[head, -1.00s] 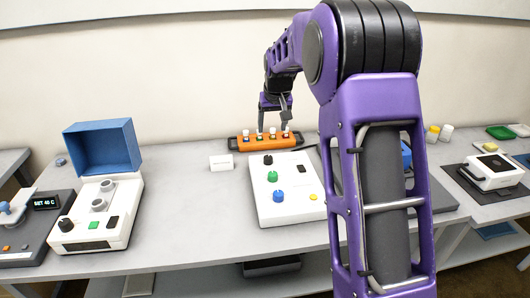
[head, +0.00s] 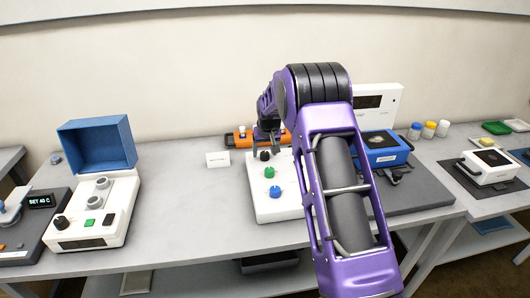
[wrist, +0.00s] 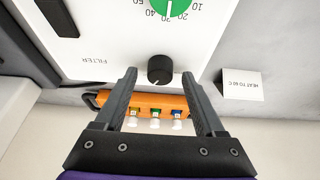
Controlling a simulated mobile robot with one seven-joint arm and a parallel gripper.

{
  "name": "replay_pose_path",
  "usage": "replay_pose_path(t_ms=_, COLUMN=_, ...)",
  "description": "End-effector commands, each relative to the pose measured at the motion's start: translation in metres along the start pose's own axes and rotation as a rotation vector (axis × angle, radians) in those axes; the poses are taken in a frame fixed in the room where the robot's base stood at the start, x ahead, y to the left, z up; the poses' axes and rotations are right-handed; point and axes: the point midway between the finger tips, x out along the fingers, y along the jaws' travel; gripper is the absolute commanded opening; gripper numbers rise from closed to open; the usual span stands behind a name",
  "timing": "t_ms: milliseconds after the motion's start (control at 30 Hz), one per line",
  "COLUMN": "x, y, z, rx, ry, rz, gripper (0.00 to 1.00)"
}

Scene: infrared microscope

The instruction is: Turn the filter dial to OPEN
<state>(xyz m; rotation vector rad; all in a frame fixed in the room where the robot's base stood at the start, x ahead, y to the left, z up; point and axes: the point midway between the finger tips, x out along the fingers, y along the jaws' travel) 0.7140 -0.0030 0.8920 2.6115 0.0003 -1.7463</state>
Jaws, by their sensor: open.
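A white control box (head: 258,200) carries a black knob (head: 265,156) at its far end, then a green dial (head: 269,172) and a blue dial (head: 275,191). In the wrist view, an upside-down FILTER label (wrist: 95,60) is level with the black knob (wrist: 160,70). The green dial (wrist: 172,8), with a number scale, is cut off at the top edge. My gripper (wrist: 160,77) is open, with one finger on each side of the knob in the picture; contact cannot be told. In the head view, my gripper (head: 266,151) is partly hidden above the knob. I see no OPEN mark.
An orange rack (head: 243,138) with several capped vials stands just behind the box. A small white card (head: 217,160) stands to its left. A blue device (head: 382,148) is to the right, behind my arm.

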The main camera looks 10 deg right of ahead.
Motion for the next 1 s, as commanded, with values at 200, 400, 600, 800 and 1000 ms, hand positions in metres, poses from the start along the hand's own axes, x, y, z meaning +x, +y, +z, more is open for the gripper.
replay_pose_path(t_ms=200, x=0.005, y=0.0, z=-0.0002, rx=0.0, ry=0.001, rz=0.0, gripper=0.71)
replay_pose_path(t_ms=400, x=0.0047, y=0.0001, z=-0.0002, rx=0.0, ry=0.001, rz=0.0, gripper=0.61)
replay_pose_path(t_ms=600, x=0.0046, y=0.0001, z=-0.0001, rx=0.0, ry=0.001, rz=0.0, gripper=0.25)
replay_pose_path(t_ms=800, x=0.0045, y=0.0, z=-0.0001, rx=0.0, ry=0.001, rz=0.0, gripper=0.0)
replay_pose_path(t_ms=1000, x=0.0046, y=0.0004, z=0.0, rx=-0.008, ry=0.0, rz=-0.004, gripper=0.0)
